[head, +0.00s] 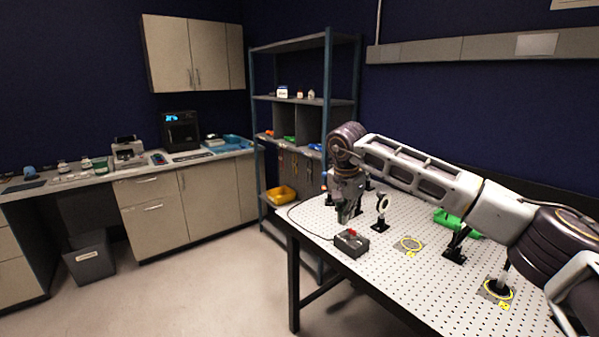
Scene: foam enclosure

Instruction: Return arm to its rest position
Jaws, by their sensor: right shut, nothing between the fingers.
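My right arm reaches in from the right edge over the perforated white table. My right gripper (345,215) hangs from its end, pointing down above the table's far left part. It is shut with nothing in it. It is close to the left of a small round optic on a post (382,208) and behind a grey box with a red top (352,242). I cannot tell how high the fingertips are above the table. My left gripper is not in view.
A shelf rack (327,90) stands behind. A counter (150,170) and a grey bin (90,258) are left. The floor between is clear.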

